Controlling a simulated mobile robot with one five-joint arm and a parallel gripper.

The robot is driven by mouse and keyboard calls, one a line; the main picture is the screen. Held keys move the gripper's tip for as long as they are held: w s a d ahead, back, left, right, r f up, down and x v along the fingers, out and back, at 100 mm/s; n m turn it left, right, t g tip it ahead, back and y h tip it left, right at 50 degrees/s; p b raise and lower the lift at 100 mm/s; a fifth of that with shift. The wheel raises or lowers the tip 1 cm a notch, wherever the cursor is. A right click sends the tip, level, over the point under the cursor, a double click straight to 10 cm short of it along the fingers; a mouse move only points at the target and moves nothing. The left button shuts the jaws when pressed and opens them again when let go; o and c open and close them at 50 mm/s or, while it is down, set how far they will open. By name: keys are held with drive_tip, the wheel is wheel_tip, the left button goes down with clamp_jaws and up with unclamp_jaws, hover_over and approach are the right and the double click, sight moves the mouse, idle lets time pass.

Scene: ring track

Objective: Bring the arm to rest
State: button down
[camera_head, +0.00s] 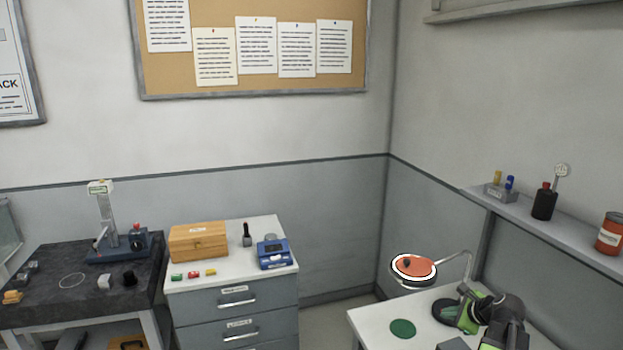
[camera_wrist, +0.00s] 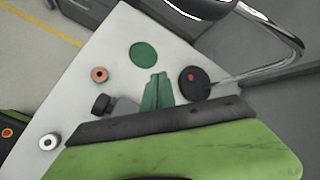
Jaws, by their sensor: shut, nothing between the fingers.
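My gripper (camera_wrist: 158,80) shows in the wrist view as two green fingers held together, with nothing between them. It is over the white table (camera_wrist: 75,88), with the green disc (camera_wrist: 143,55) beyond its tips and the black lamp base (camera_wrist: 195,82) to the right. In the head view, my green and black arm is folded low over the right-hand table (camera_head: 372,325). The exact fingertips are hard to make out there. The green disc (camera_head: 402,328) lies flat to the left of the arm.
An orange ring (camera_wrist: 99,75), a white ring (camera_wrist: 50,142) and a grey device (camera_wrist: 124,108) are on the table. A shelf (camera_head: 560,235) is at right. A drawer cabinet (camera_head: 235,300) and dark bench (camera_head: 55,290) stand left.

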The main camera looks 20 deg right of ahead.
drive_tip(key=w+a+f+n+g+y+b, duration=0.1)
drive_tip(key=w+a+f+n, duration=0.25)
drive_tip(key=a, duration=0.75)
drive_tip(key=w+a+f+n+g+y+b, duration=0.1)
drive_tip(key=w+a+f+n+b, duration=0.2)
drive_tip(key=a, duration=0.7)
drive_tip(key=w+a+f+n+g+y, duration=0.1)
drive_tip(key=w+a+n+y, duration=0.3)
drive_tip(key=a, duration=0.7)
drive_tip(key=s+a+f+n+g+h+b, duration=0.1)
drive_tip(key=a+f+n+g, duration=0.15)
drive_tip(key=a, duration=0.45)
drive_tip(key=s+a+f+n+g+h+b, duration=0.1)
drive_tip(key=a+f+n+h, duration=0.15)
drive_tip(key=a, duration=0.45)
drive_tip(key=s+d+f+n+g+h, duration=0.1)
drive_tip(key=s+n+g+h, duration=0.1)
drive_tip(key=s+n, duration=0.5)
drive_tip(key=shift+s+f+n+g+b, duration=0.3)
drive_tip(key=shift+s+f+n+g, duration=0.1)
drive_tip(key=shift+n, duration=1.95)
drive_tip(key=shift+a, duration=0.1)
